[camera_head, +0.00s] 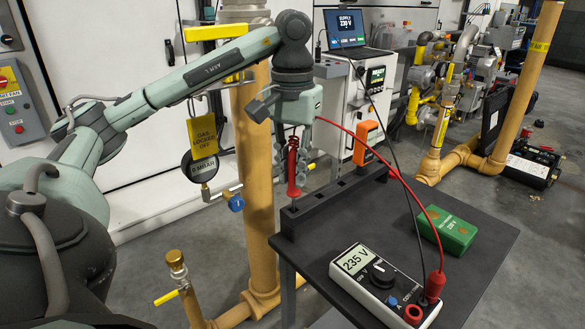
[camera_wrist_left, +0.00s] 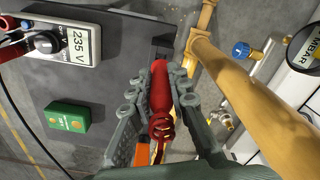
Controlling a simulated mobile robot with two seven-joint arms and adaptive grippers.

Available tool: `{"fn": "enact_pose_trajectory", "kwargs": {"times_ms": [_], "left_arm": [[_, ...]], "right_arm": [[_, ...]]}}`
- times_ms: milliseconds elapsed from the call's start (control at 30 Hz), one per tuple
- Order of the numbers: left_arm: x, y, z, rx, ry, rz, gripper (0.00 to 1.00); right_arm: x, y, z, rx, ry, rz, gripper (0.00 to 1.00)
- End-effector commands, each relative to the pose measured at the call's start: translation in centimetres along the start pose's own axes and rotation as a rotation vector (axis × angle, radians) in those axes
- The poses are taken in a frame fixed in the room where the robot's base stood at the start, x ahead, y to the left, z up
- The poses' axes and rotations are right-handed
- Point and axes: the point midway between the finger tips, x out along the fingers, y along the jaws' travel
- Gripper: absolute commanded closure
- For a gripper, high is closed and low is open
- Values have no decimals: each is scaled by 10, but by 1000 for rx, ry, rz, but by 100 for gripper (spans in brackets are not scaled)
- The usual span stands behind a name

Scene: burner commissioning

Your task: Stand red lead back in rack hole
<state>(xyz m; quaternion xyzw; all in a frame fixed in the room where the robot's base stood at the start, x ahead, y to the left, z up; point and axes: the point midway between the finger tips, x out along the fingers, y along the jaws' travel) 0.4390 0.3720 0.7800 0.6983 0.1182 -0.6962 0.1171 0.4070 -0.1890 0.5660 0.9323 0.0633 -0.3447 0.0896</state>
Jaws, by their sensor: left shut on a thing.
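My left gripper (camera_head: 302,150) is shut on the red lead's probe (camera_head: 293,170), which hangs roughly upright, coiled part uppermost. In the left wrist view the red probe (camera_wrist_left: 160,92) lies between the fingers of the left gripper (camera_wrist_left: 154,80). The black rack (camera_head: 335,200) runs along the table's back left edge. The probe's lower end is at the rack's near left end; I cannot tell whether it is above the hole or in it. The red cable arcs right and down to the multimeter (camera_head: 376,284), which reads 235 V. My right gripper is not in view.
The dark table (camera_head: 470,285) also carries a green box (camera_head: 447,231). An orange device (camera_head: 367,143) stands at the rack's far end. A thick yellow pipe (camera_head: 256,190) rises close to the rack's left. A black cable runs from the multimeter up towards the laptop (camera_head: 345,30).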

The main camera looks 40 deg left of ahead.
Motion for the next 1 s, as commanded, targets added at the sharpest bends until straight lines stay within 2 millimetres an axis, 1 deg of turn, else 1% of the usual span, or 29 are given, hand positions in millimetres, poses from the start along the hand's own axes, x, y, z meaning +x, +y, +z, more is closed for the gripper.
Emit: {"fn": "enact_pose_trajectory", "kwargs": {"times_ms": [1000], "left_arm": [[32, 0, 0, 0, 0, -1, 100]], "right_arm": [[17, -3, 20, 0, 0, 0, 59]]}}
